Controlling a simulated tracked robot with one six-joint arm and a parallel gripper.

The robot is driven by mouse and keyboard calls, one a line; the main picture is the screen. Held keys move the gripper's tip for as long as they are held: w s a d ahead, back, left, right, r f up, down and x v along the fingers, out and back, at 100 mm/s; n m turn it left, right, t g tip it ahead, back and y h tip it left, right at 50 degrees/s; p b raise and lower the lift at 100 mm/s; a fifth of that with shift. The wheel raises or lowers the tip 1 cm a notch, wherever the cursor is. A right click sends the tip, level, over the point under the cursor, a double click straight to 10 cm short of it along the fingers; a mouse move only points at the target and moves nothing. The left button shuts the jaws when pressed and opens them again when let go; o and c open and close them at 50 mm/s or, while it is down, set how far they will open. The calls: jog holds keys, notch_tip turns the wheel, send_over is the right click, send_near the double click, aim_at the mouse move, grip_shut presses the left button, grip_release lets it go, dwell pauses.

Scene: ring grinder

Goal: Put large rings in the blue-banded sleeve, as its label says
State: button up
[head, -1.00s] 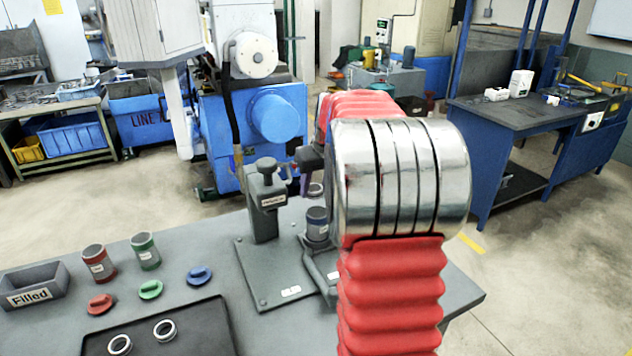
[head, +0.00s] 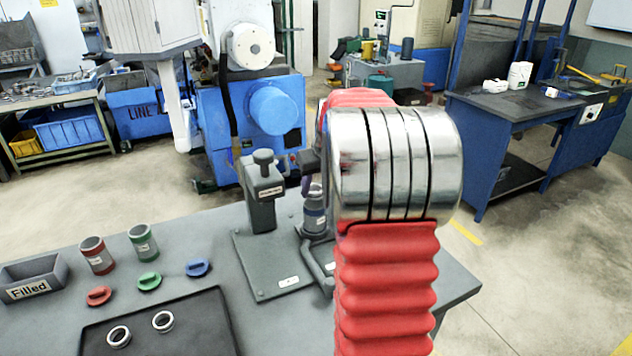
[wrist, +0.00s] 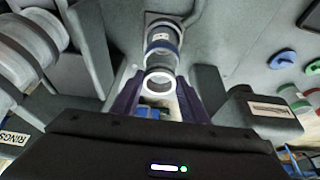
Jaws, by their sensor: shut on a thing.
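The blue-banded sleeve (head: 314,216) stands upright in a holder on the bench, and it shows in the wrist view (wrist: 162,46). My gripper (wrist: 160,84), with dark purple fingers, is shut on a metal ring (wrist: 159,80) just above the sleeve's open end. In the head view the ring (head: 315,189) sits over the sleeve's top; whether they touch, I cannot tell. My arm hides most of the gripper there. Two more rings lie apart in the dark tray (head: 215,335), a left ring (head: 119,336) and a right ring (head: 163,321).
A red-banded sleeve (head: 97,256) and a green-banded sleeve (head: 143,243) stand left of the holder. Red (head: 99,296), green (head: 149,281) and blue (head: 198,267) caps lie in front. The Filled bin (head: 35,280) is far left. A grey post (head: 263,195) stands beside the holder.

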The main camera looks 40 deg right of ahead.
jog(key=shift+f, duration=1.2)
jog(key=shift+r, duration=0.1)
dwell(1.2)
jog(key=o, duration=1.2)
jog(key=shift+o, duration=0.3)
jog(key=o, duration=0.5)
